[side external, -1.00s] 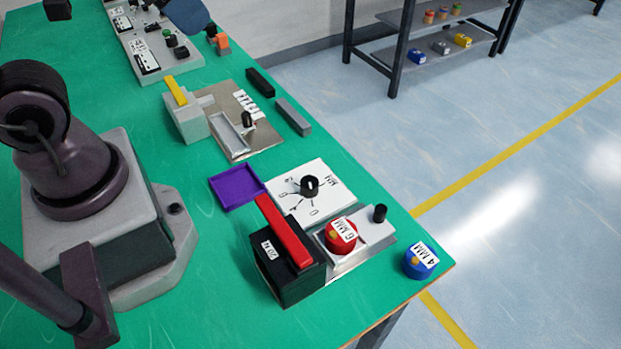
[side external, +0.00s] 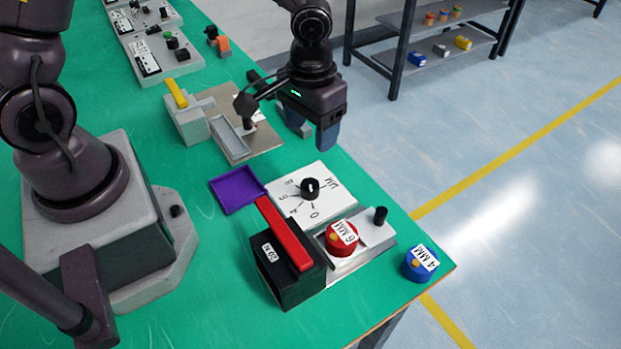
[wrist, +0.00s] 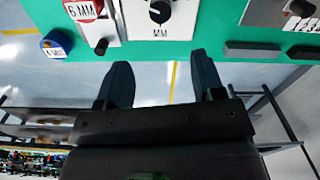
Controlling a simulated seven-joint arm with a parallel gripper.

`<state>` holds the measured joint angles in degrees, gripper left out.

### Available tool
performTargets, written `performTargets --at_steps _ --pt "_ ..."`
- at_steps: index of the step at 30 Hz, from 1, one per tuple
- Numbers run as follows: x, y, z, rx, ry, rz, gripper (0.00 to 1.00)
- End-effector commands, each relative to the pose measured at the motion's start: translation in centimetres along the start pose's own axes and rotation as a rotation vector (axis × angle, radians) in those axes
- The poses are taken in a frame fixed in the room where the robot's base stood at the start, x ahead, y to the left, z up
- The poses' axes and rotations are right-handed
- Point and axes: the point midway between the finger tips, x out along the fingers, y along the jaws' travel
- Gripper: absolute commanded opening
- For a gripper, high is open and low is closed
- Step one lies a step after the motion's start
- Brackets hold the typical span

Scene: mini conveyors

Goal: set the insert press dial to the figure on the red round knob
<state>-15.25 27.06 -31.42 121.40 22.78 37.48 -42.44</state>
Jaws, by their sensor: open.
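The red round knob (side external: 341,238) sits on a grey plate beside the press with the red handle (side external: 285,233). Its white label reads 6 MM; it also shows in the wrist view (wrist: 86,10). The dial (side external: 310,187) is a black knob with a white mark on a white panel marked MM, with figures around it; which figure it points to is too small to tell. My gripper (side external: 312,128) is open and empty, above and behind the dial, near the middle station. In the wrist view its two fingers (wrist: 160,72) point towards the bench edge, apart from the dial (wrist: 159,11).
A blue round knob (side external: 421,262) labelled 4 MM stands at the bench's right corner. A purple tray (side external: 237,194) lies left of the dial panel. A small black post (side external: 380,215) stands right of the red knob. A yellow-handled press (side external: 178,93) stands behind.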

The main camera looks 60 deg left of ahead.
Motion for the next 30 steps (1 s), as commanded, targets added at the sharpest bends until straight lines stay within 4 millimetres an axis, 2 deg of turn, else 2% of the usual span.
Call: performTargets --at_steps 4,8,15,21,25,30 --pt "0.5 0.0 0.0 -0.051 0.003 0.001 0.62" --pt "2.2 0.0 0.1 -0.049 0.000 0.000 0.62" --pt "7.2 0.0 0.1 -0.048 -0.003 -0.001 0.62" --pt "10.8 0.0 0.1 -0.047 0.001 0.000 0.62" --pt "12.2 0.0 0.0 -0.049 0.002 0.000 0.62" --pt "12.9 -0.1 -0.1 -0.050 0.004 0.001 0.62"
